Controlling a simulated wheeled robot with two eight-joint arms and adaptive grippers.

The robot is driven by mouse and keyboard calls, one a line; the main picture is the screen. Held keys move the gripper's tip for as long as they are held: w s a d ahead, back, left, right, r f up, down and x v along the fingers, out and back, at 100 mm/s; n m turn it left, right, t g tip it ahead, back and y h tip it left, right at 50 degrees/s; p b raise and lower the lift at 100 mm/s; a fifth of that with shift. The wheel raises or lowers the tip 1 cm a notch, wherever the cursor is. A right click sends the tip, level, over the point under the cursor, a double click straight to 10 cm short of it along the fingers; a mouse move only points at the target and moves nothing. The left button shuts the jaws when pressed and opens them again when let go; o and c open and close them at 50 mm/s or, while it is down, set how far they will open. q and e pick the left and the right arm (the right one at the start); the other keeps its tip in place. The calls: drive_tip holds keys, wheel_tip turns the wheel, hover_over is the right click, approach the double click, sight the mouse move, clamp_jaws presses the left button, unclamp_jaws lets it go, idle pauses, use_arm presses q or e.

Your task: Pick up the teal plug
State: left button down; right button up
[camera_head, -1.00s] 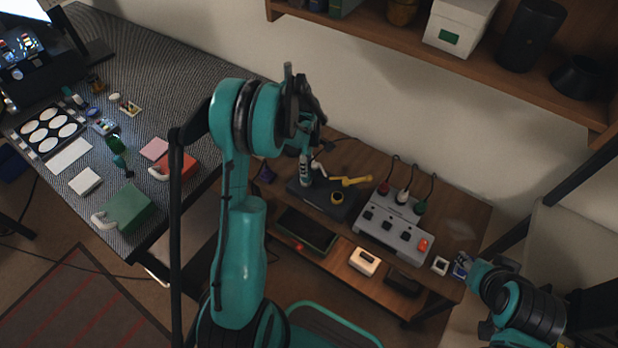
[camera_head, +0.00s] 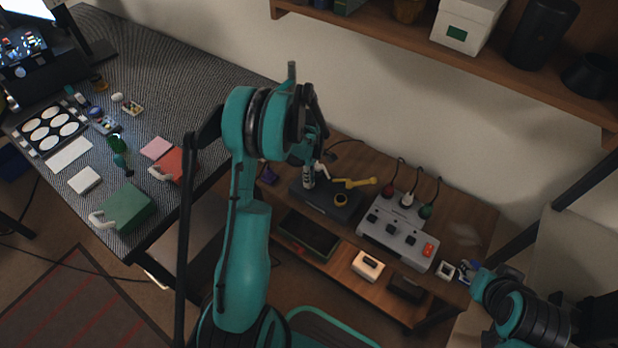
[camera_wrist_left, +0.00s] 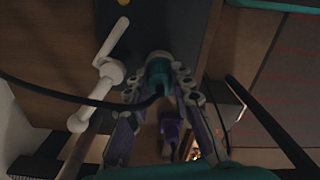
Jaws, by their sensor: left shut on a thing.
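In the left wrist view the teal plug (camera_wrist_left: 158,68) sits between the fingertips of my left gripper (camera_wrist_left: 160,88). The gripper is shut on it, and a black cable runs from the plug toward the left. The plug appears over the edge of a dark box (camera_wrist_left: 150,28); I cannot tell whether it touches it. In the head view my left gripper (camera_head: 310,168) is at the left end of this dark box (camera_head: 328,208), and the plug is hidden there. My right gripper (camera_head: 467,271) is at the shelf's right end, too small to read its fingers.
A purple plug (camera_wrist_left: 172,130) lies below the fingers. A white jointed piece (camera_wrist_left: 104,72) is beside the left finger. A grey power strip (camera_head: 398,246) with corded plugs stands right of the dark box, with a yellow piece (camera_head: 356,183) between. A wall shelf (camera_head: 440,52) hangs above.

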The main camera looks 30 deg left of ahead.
use_arm(q)
drive_tip(key=shift+r, duration=0.15)
drive_tip(key=shift+r+p, duration=0.3)
drive_tip(key=shift+r, duration=0.05)
drive_tip(key=r+p, duration=0.1)
drive_tip(key=r, duration=0.1)
drive_tip(key=r+p, duration=0.1)
drive_tip(key=r, duration=0.1)
drive_tip(key=shift+s+d, duration=0.1)
drive_tip(key=shift+d, duration=0.3)
drive_tip(key=s+d+r+p, duration=0.3)
drive_tip(key=d+r, duration=0.3)
drive_tip(key=d, duration=0.4)
drive_tip(key=shift+s, duration=0.45)
drive_tip(key=shift+d, duration=0.1)
